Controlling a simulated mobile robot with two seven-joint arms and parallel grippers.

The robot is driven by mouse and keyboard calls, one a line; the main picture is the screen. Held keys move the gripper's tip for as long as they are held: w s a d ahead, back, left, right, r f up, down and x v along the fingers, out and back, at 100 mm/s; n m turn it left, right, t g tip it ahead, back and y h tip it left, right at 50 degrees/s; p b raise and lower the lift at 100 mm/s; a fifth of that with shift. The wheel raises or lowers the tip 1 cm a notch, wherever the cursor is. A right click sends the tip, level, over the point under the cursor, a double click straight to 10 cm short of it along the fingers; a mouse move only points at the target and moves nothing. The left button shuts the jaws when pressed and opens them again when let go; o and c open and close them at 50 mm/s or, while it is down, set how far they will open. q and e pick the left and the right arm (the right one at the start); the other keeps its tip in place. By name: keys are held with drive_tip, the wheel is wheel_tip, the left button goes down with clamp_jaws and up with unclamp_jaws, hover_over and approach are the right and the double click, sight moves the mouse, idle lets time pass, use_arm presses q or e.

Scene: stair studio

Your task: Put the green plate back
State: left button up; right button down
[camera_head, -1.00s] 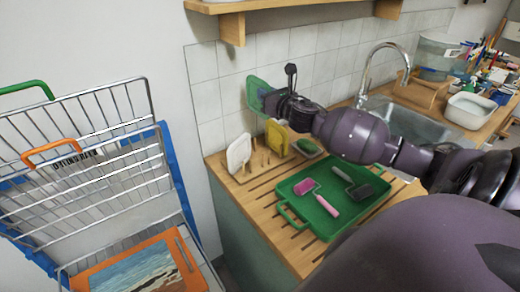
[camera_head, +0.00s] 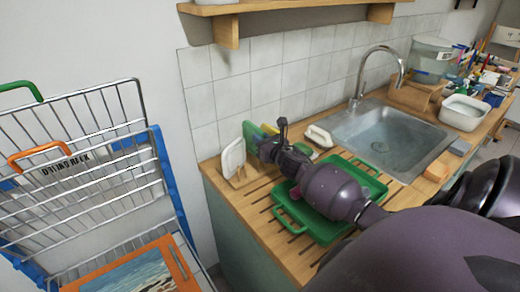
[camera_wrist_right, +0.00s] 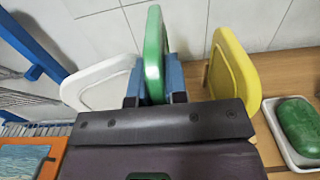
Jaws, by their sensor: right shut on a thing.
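The green plate (camera_wrist_right: 154,55) stands on edge between the fingers of my right gripper (camera_wrist_right: 155,82), which is shut on it. In the head view the plate (camera_head: 252,136) shows only partly, behind my right gripper (camera_head: 265,150). It is between a white plate (camera_head: 233,157) on the left and a yellow plate (camera_head: 271,130) on the right. The two also show in the wrist view, white (camera_wrist_right: 95,85) and yellow (camera_wrist_right: 232,65). The wooden peg rack (camera_head: 243,178) is mostly hidden, so I cannot tell whether the green plate touches it. My left gripper is not in view.
A green tray (camera_head: 290,212) lies on the slatted counter, partly under my right arm. A sink (camera_head: 385,135) with a tap is further right. A wire drying rack (camera_head: 75,150) stands at the left. A green soap bar (camera_wrist_right: 300,122) sits in a dish.

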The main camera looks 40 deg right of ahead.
drive_tip(key=shift+f, duration=1.75)
drive_tip(key=shift+b, duration=0.3)
drive_tip(key=shift+f, duration=0.15)
drive_tip(key=c, duration=1.1)
unclamp_jaws()
drive_tip(key=shift+c, duration=0.2)
drive_tip(key=shift+s, duration=0.25)
drive_tip(key=s, duration=0.3)
drive_tip(key=s+a+p, duration=0.1)
drive_tip(key=s, duration=0.3)
drive_tip(key=s+p, duration=0.1)
drive_tip(key=s, duration=0.3)
drive_tip(key=shift+s+a, duration=0.2)
drive_tip(key=shift+s, duration=0.05)
